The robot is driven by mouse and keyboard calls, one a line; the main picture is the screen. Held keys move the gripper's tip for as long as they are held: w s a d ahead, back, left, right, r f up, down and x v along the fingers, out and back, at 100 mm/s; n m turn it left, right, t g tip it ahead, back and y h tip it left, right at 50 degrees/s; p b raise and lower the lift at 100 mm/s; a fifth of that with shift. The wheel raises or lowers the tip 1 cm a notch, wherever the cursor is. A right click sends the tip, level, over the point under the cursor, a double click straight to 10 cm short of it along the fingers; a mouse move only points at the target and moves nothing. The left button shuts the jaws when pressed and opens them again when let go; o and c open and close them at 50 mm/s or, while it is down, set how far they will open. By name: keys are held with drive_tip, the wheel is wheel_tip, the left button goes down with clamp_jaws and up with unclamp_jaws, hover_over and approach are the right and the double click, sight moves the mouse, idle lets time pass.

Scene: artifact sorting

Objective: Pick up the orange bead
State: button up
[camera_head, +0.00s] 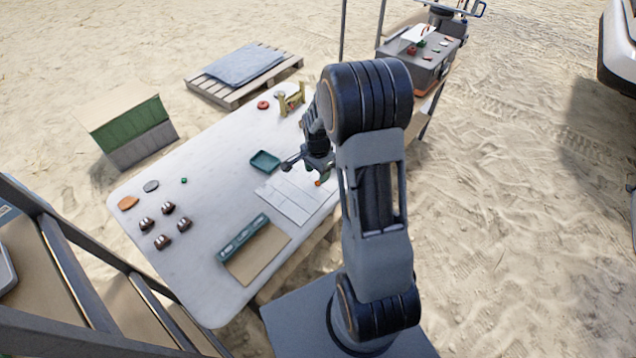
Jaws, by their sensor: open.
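A tiny orange thing (318,183), which looks like the orange bead, lies at the right end of the white sheet on the table (205,150). My gripper (304,170) is open just above and to the left of it, over the far part of the white sheet. The gripper's right finger is very close to the bead in the picture. I cannot tell whether they touch or how high the gripper is. Nothing shows between the fingers.
A green tray (265,162) sits just left of my gripper. A white sheet (285,203), a teal rack (240,238) and a brown mat (262,255) lie nearer. Several brown pieces (165,225) and an orange disc (128,202) are at left. A red ring (263,105) lies at the back.

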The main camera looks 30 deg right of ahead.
drive_tip(key=shift+d+f, duration=0.1)
drive_tip(key=shift+f, duration=2.1)
drive_tip(key=shift+c, duration=0.3)
clamp_jaws()
